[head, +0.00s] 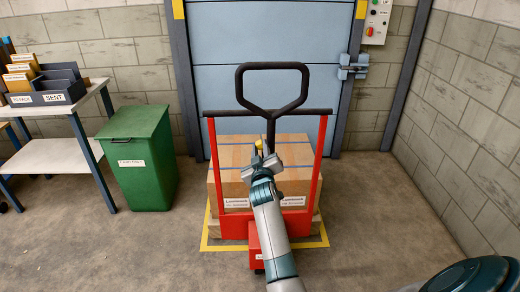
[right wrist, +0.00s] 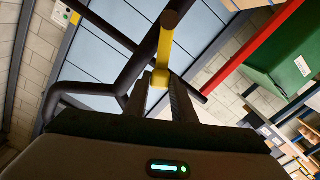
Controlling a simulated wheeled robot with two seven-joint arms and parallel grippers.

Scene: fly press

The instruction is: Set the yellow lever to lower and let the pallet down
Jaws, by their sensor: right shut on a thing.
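The yellow lever (head: 259,145) sits on the stem below the black loop handle (head: 272,66) of the red pallet truck. It shows larger in the right wrist view (right wrist: 164,48), running down between the fingers. My right gripper (head: 264,152) reaches in from the bottom and is shut on the lever; the fingers also show in the right wrist view (right wrist: 168,95). The truck's red frame (head: 319,165) stands in front of the pallet (head: 217,228), which carries several cardboard boxes (head: 232,155). My arm hides part of the truck and boxes. My left gripper is not in view.
A yellow floor outline (head: 315,243) surrounds the pallet. A green bin (head: 142,165) and a table (head: 52,157) with trays stand at the left. A blue door (head: 262,35) is behind. Floor at the right is clear up to the block wall (head: 465,110).

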